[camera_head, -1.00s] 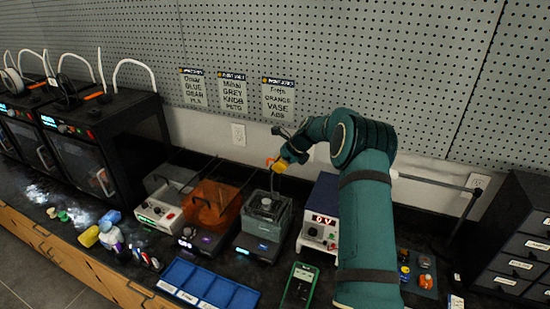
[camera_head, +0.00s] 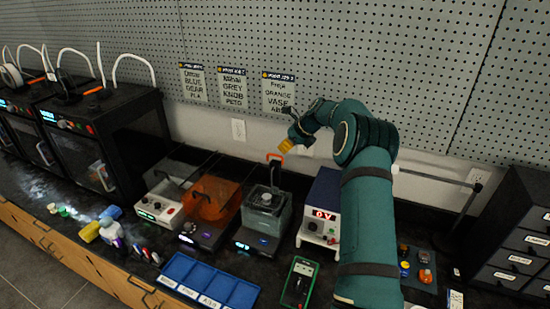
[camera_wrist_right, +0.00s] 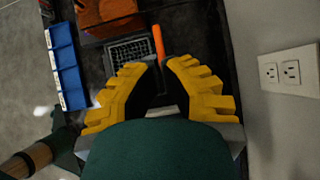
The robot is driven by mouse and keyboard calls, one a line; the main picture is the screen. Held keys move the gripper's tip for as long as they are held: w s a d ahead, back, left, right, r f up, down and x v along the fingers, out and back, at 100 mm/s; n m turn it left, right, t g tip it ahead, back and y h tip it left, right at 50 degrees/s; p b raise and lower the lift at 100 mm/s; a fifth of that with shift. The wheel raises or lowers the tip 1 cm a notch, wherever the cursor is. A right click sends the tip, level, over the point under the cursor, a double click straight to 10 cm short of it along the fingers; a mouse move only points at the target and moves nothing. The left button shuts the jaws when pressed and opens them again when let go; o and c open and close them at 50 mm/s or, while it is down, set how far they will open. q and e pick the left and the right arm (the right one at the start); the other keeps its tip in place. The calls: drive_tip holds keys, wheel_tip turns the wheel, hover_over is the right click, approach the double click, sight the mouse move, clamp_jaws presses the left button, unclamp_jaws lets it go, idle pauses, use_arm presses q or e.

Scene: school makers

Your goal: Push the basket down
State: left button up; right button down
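The basket (camera_head: 266,198) sits in the clear-walled tank (camera_head: 284,218) on a dark base. Its upright handle has an orange grip (camera_head: 275,157) that rises above the tank. In the right wrist view the basket shows as a grey mesh (camera_wrist_right: 128,50), with the orange grip (camera_wrist_right: 158,42) just beyond the fingertips. My right gripper (camera_head: 286,146), with yellow fingers, is above and slightly right of the grip. How deep the basket sits is hard to tell. My left gripper is out of view.
An orange-walled tank (camera_head: 212,200) stands left of the clear one, and a power supply (camera_head: 321,212) reading 0 V stands right. A blue tray (camera_head: 207,284) and a green-edged meter (camera_head: 299,284) lie in front. The pegboard wall (camera_head: 390,60) is behind.

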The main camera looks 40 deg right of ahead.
sight(280, 169)
drive_tip(key=shift+b+x, duration=0.95)
drive_tip(key=shift+x, duration=1.25)
wheel_tip(280, 169, down, 8)
drive_tip(key=b, duration=0.3)
drive_tip(key=shift+r, duration=0.1)
drive_tip(key=shift+s+d+r+p, duration=0.25)
drive_tip(key=shift+s+r, duration=0.05)
drive_tip(key=shift+s, duration=0.3)
drive_tip(key=shift+s+d+r+p, duration=0.2)
drive_tip(key=shift+s+d+r, duration=0.05)
drive_tip(key=shift+s, duration=0.35)
drive_tip(key=shift+s+d, duration=0.1)
drive_tip(key=shift+s, duration=0.15)
drive_tip(key=shift+w, duration=0.1)
